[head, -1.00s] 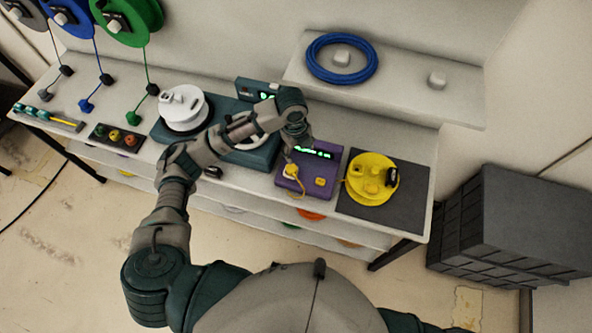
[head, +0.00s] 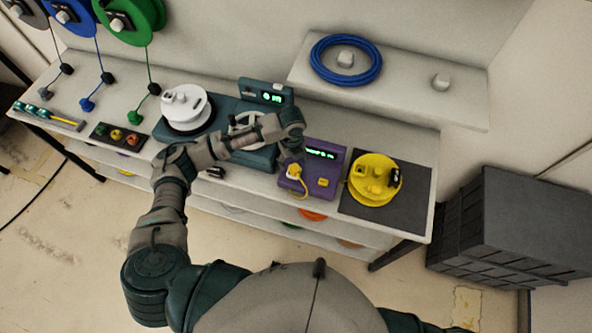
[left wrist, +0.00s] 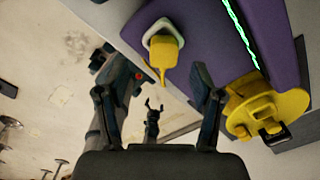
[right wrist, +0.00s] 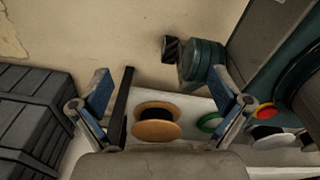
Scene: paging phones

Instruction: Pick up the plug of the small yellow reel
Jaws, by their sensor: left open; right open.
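The small yellow reel (head: 375,180) sits on a dark mat at the bench's right end. Its yellow plug (head: 294,170) is seated in a white socket on the purple tester (head: 325,160), with a yellow cord hanging from it. In the left wrist view the plug (left wrist: 164,50) shows just beyond my left gripper (left wrist: 155,78), roughly between its open fingers, apart from them. The yellow reel (left wrist: 262,108) is right of the fingers. In the head view my left gripper (head: 290,156) is just above the plug, its fingers hard to see. My right gripper (right wrist: 165,85) is open and empty.
A teal device (head: 226,145) with a white reel (head: 186,107) stands left of the tester. A blue cable coil (head: 346,60) lies on a raised shelf behind. Dark crates (head: 520,220) stand right of the bench. An orange-flanged spool (right wrist: 157,122) shows in the right wrist view.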

